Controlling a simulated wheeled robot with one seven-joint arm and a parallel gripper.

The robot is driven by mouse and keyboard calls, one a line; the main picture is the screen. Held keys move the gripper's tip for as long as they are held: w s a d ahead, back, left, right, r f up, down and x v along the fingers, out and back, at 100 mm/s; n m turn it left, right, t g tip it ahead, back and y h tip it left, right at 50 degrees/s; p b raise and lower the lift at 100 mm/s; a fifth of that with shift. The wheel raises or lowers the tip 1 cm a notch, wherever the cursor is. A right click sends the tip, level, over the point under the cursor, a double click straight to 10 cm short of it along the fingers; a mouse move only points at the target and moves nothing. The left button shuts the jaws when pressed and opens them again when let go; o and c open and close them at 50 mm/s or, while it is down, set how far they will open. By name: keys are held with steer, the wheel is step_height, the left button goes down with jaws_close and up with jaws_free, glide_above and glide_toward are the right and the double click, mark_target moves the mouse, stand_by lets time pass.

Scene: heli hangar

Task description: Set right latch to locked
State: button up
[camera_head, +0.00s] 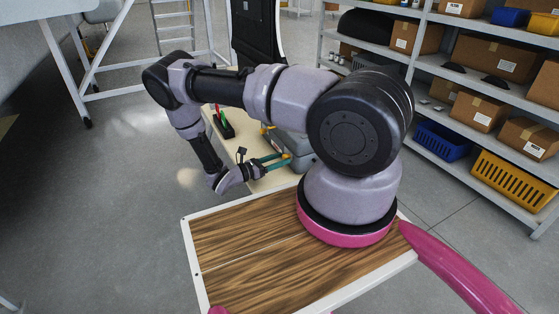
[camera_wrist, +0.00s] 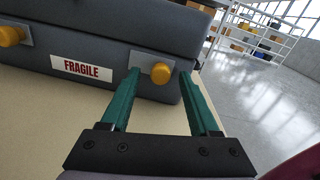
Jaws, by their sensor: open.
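A dark grey case (camera_wrist: 110,35) with a FRAGILE label (camera_wrist: 82,68) lies on a pale tabletop. The right latch (camera_wrist: 161,73) is near the case's right end; the left latch (camera_wrist: 12,36) is at the picture's left edge. I cannot tell whether either is locked. My gripper, with green fingers (camera_wrist: 160,76), is open, with one fingertip on each side of the right latch's knob; contact is not clear. In the head view my gripper (camera_head: 277,161) reaches the case (camera_head: 298,147), which my arm partly hides.
A holder (camera_head: 224,124) with red and green items stands on the table (camera_head: 262,182) left of the case. Shelving (camera_head: 415,65) with boxes and crates is at the right. A ladder (camera_head: 172,25) stands behind. Open floor (camera_head: 110,190) lies to the left.

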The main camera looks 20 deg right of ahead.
steer(key=shift+d, duration=0.15)
jaws_close()
stand_by(1.4)
